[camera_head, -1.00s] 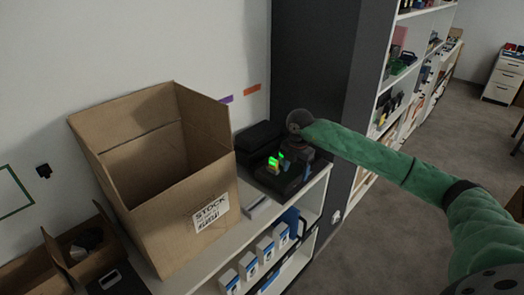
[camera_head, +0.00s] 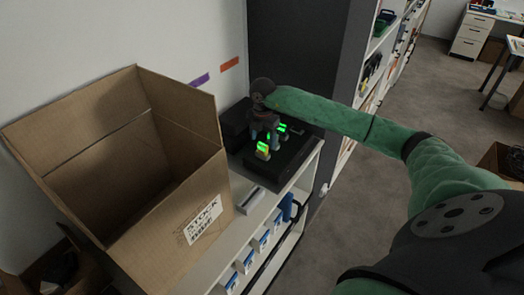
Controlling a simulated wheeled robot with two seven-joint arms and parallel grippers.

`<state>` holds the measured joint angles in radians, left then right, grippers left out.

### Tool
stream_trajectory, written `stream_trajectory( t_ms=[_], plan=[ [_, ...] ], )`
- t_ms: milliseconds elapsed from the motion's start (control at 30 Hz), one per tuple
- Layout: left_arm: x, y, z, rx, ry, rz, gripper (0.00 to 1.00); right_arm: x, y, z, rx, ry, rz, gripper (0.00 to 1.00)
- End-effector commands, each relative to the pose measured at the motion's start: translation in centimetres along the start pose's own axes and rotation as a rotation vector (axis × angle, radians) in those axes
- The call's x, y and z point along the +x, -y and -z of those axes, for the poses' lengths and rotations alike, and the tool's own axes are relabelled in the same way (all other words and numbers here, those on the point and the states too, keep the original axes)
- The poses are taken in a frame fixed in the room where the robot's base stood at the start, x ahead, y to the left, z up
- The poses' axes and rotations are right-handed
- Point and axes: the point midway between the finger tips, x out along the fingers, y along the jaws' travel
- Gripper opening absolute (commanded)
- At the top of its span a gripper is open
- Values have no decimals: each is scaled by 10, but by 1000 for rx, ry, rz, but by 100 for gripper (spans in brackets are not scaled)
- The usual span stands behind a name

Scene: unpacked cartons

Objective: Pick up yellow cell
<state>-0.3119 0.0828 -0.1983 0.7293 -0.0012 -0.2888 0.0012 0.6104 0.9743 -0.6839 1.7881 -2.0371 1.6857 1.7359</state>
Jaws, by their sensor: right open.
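A small yellow cell (camera_head: 263,151) with a green-lit top stands upright in a black charger-like base (camera_head: 290,160) on the white shelf, in the head view. Another green-lit piece (camera_head: 283,128) shows behind it, partly covered by my gripper. My right gripper (camera_head: 270,138) points down over the base, just behind the yellow cell. It is open and its fingers are small and dark, so I cannot tell whether they touch anything. My left gripper is out of view.
A large open carton (camera_head: 190,190) marked STOCK stands left of the base. A black case (camera_head: 236,122) lies behind the base by the wall. A dark cabinet side (camera_head: 300,60) rises behind. Blue-and-white boxes (camera_head: 262,240) sit on the shelf below.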

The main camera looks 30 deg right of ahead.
Motion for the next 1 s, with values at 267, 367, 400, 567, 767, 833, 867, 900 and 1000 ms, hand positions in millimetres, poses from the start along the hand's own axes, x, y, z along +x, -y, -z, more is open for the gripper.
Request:
stream_trajectory(
  t_ms=[267,367,400,567,767,833,867,900,1000],
  plan=[
    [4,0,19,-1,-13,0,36,39,-1,0,-1,-2,1,65],
    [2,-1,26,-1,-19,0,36,42,-1,0,-1,0,1,65],
    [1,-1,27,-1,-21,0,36,42,-1,0,-1,0,0,65],
    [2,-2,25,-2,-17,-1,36,42,-1,0,-1,0,0,62],
    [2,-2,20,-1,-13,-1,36,42,-1,0,-1,0,1,22],
    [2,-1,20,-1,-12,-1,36,42,-1,0,-1,0,1,8],
    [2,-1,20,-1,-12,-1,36,42,-1,0,-1,0,0,7],
    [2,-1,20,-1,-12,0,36,42,-1,0,-1,0,0,7],
    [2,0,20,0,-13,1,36,42,-1,0,-1,0,0,7]
  ],
)
